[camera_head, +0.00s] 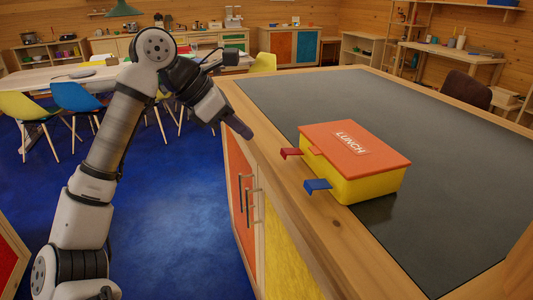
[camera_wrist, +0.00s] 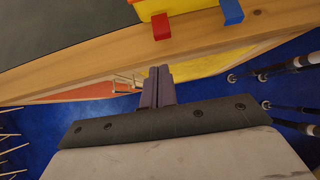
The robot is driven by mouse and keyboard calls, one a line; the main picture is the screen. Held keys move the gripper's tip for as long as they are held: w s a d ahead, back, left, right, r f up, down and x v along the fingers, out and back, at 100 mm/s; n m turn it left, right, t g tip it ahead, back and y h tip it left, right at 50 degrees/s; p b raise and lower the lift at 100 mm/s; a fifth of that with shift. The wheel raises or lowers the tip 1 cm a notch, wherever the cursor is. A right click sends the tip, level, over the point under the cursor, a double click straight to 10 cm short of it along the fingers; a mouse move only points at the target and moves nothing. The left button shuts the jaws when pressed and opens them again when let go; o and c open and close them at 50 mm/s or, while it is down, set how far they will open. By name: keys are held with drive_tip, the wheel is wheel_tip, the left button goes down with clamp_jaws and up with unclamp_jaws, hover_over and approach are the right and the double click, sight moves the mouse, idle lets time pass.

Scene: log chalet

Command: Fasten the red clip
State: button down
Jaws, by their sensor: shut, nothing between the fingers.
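A lunch box has a yellow body (camera_head: 372,186) and an orange lid (camera_head: 352,147) marked LUNCH; the lid lies closed on top. The red clip (camera_head: 291,153) sticks out from the box's near side, swung away from the wall. The blue clip (camera_head: 318,185) sticks out the same way, nearer the camera. In the wrist view the red clip (camera_wrist: 161,26) is ahead of my fingertips and the blue clip (camera_wrist: 231,12) is to its right. My gripper (camera_head: 241,129) is shut and empty, left of the red clip and apart from it, beside the counter edge.
The box stands on a dark counter top (camera_head: 300,95) with a wooden rim (camera_head: 340,247). Orange and yellow cabinet doors (camera_head: 240,185) with handles are below. The counter beyond the box is clear. Chairs (camera_head: 75,97) and a table stand at the far left.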

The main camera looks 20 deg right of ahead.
sight(292, 154)
drive_tip(key=p+x, duration=0.2)
drive_tip(key=x, duration=0.8)
